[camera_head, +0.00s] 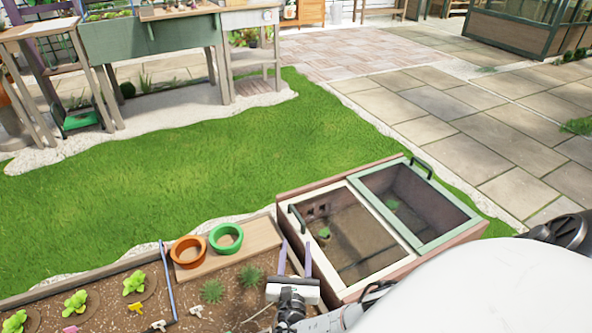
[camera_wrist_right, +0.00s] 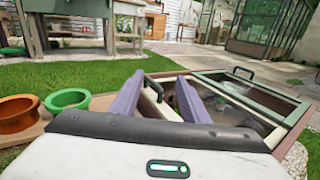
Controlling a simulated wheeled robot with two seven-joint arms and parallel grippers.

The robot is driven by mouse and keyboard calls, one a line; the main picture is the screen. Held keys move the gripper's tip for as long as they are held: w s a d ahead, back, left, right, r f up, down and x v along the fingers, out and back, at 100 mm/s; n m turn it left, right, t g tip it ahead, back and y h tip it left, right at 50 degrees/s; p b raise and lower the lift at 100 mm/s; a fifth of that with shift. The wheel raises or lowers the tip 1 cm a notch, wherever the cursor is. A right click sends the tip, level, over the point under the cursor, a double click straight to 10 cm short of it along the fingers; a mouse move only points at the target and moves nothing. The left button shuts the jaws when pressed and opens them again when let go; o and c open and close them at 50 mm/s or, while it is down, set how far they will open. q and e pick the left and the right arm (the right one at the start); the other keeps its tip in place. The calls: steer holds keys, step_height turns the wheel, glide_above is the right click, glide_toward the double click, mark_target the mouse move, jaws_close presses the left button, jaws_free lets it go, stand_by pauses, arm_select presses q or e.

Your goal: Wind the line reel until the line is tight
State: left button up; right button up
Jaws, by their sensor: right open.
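I cannot make out the line reel in either view. A thin pale strand shows on the soil just left of my right gripper, too small to identify. My right gripper (camera_head: 295,258) is open and empty, with its two purple fingers pointing away over the near left corner of the cold frame (camera_head: 411,266). In the right wrist view the right gripper (camera_wrist_right: 157,80) shows the same spread fingers with nothing between them. My left gripper is not in view.
An orange pot (camera_head: 188,252) and a green pot (camera_head: 226,239) stand on a wooden board (camera_head: 262,236) left of the gripper. A blue rod (camera_head: 168,285) crosses the planted soil bed (camera_head: 220,308). Open grass (camera_head: 210,150) lies beyond; a potting bench (camera_head: 150,35) stands behind.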

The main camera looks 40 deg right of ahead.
steer(key=s+a+f+n+t+y+b, duration=0.5)
steer(key=s+f+n+t+y+b, duration=0.15)
steer(key=s+f+y, duration=0.45)
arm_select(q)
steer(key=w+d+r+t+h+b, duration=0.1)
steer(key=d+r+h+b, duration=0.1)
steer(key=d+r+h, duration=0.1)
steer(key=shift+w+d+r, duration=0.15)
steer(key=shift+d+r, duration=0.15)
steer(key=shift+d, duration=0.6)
arm_select(e)
steer(key=shift+n+g+h, duration=0.45)
steer(key=shift+h, duration=0.25)
steer(key=x, duration=0.3)
steer(key=r+x, duration=0.1)
steer(key=x, duration=0.5)
steer(key=shift+d+r, duration=0.2)
steer(key=shift+r, duration=0.15)
steer(key=shift+c, duration=0.5)
jaws_close()
steer(key=m+h, duration=0.1)
steer(key=h, duration=0.1)
steer(key=shift+a+m+g+h, duration=0.15)
steer(key=shift+m+g+h, duration=0.15)
steer(key=shift+m+g, duration=0.1)
steer(key=m+g+h, duration=0.2)
steer(key=h, duration=0.2)
steer(key=shift+m, duration=0.4)
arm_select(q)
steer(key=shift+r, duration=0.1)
